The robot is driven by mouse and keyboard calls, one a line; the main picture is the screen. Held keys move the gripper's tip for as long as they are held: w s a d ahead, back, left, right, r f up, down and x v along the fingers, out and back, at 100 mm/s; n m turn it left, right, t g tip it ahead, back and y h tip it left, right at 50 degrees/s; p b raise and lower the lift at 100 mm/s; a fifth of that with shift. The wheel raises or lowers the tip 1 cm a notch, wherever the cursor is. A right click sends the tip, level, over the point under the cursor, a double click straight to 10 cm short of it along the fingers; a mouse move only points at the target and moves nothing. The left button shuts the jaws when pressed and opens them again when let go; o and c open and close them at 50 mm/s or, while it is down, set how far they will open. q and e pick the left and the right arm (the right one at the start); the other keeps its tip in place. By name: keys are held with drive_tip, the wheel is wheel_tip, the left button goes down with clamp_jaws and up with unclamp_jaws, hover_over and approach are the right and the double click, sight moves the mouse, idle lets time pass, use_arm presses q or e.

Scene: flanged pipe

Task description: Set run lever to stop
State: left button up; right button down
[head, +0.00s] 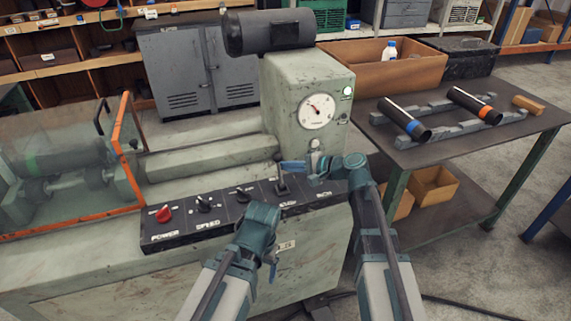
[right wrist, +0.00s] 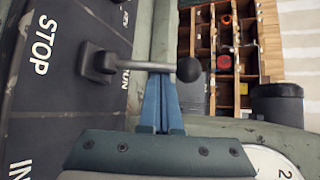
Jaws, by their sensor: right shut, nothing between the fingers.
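The run lever (head: 282,183) stands on the right part of the black control panel (head: 225,212). In the right wrist view, its black ball knob (right wrist: 189,69) and shaft show, with the base (right wrist: 98,63) beside the words STOP and RUN, RUN partly covered. My right gripper (head: 284,165) is shut and empty, its blue fingertips right at the lever; they also show in the right wrist view (right wrist: 160,85), against or just beside the shaft. Whether they touch it I cannot tell. My left gripper (head: 272,266) hangs in front of the machine's front face, its jaws unclear.
A red power knob (head: 164,213) and a speed knob (head: 204,203) sit left on the panel. A gauge (head: 318,111) is on the headstock behind my right gripper. An orange-framed guard (head: 127,150) stands left. A side table (head: 462,150) with pipes is at right.

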idle(0.3)
drive_tip(key=shift+s+t+b, duration=0.2)
drive_tip(key=shift+t+b, duration=0.1)
drive_tip(key=shift+b, duration=0.25)
drive_tip(key=shift+n+y, duration=0.3)
drive_tip(key=shift+s+d+t+y+b, duration=0.15)
drive_tip(key=shift+s+t+y+b, duration=0.2)
drive_tip(key=shift+b, duration=0.6)
drive_tip(key=s+n+y+b, duration=0.1)
drive_tip(key=b, duration=0.2)
drive_tip(key=s+n+t+y+b, duration=0.1)
drive_tip(key=n+b, duration=0.1)
drive_tip(key=b, duration=0.1)
drive_tip(key=s+d+n+t+y+b, duration=0.1)
drive_tip(key=b, duration=0.2)
drive_tip(key=shift+f+n+t+y, duration=0.2)
drive_tip(key=shift+n+t+y, duration=0.05)
drive_tip(key=shift+n+y, duration=0.1)
drive_tip(key=shift+s+d+r+n+y+b, duration=0.15)
drive_tip(key=shift+s+n+y+b, duration=0.15)
drive_tip(key=shift+y+b, duration=0.15)
drive_tip(key=shift+s, duration=0.3)
